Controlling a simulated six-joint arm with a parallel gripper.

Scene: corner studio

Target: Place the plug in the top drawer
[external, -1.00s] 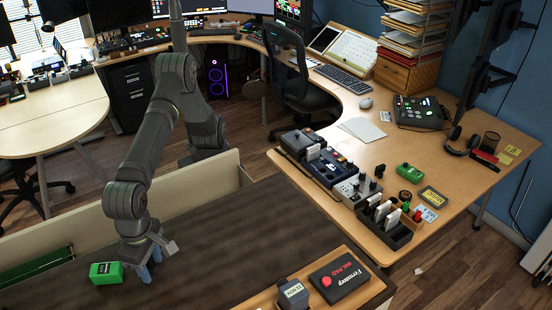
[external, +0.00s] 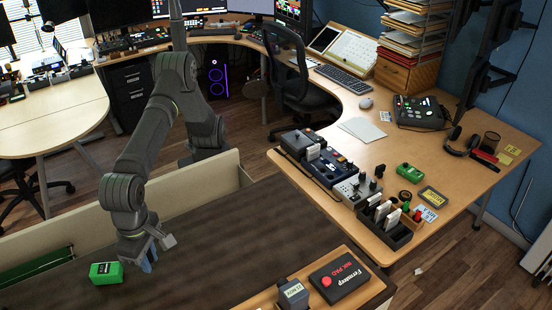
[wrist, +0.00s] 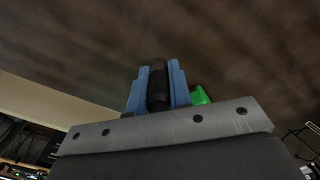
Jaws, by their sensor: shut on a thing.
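My gripper (external: 148,263) hangs over the dark brown worktop, just right of a green box. In the wrist view its two blue fingers (wrist: 160,85) are shut on a dark, rounded piece, the plug (wrist: 158,90). The plug is hidden in the external view. A black drawer unit (external: 131,92) stands on the floor at the back left, its drawer fronts closed. A wooden box with a drawer-like front (external: 404,76) stands under the paper trays at the right; I cannot tell which holds the top drawer.
The green box (external: 106,272) lies close to the gripper's left. A low cream partition (external: 110,221) runs behind the worktop (external: 225,240). A wooden board at the front carries a grey block (external: 293,293) and a black pad (external: 339,280). The worktop's middle is clear.

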